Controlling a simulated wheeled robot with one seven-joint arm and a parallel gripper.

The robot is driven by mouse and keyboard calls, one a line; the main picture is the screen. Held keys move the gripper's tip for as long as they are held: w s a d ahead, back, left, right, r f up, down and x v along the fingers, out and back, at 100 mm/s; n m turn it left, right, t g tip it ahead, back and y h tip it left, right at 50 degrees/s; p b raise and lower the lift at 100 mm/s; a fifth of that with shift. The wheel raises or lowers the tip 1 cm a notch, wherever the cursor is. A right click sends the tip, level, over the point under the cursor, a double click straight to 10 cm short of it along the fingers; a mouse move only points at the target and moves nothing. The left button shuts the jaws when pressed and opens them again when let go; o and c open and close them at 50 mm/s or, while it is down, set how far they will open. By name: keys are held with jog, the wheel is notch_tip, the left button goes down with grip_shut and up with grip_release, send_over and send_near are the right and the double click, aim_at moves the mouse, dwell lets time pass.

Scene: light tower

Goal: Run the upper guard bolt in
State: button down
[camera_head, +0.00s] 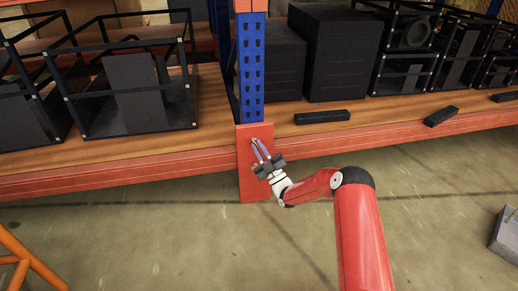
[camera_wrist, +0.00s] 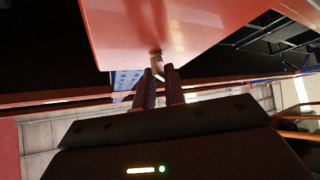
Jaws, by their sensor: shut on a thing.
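The red guard plate (camera_head: 253,188) stands upright at the foot of the blue rack post (camera_head: 251,70); its face fills the top of the wrist view (camera_wrist: 125,28). The upper guard bolt (camera_wrist: 156,56) is a small tan piece at the plate's face, seen between my fingertips. My gripper (camera_head: 256,145) reaches the plate's upper part from the front, and its narrow fingers (camera_wrist: 160,74) are shut on the bolt. The fingertips hide part of the bolt, and I cannot tell how deep it sits.
The wooden shelf (camera_head: 215,105) with its red front beam runs along both sides of the post. Black frames (camera_head: 130,85), dark cabinets (camera_head: 340,50) and a black bar (camera_head: 322,117) sit on it. An orange rail (camera_head: 30,262) stands lower left, a grey box (camera_head: 505,235) lower right. Floor between is clear.

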dwell(0.3)
jog(key=c, duration=1.6)
grip_release()
jog(key=v, duration=0.8)
jog(key=shift+a, duration=0.1)
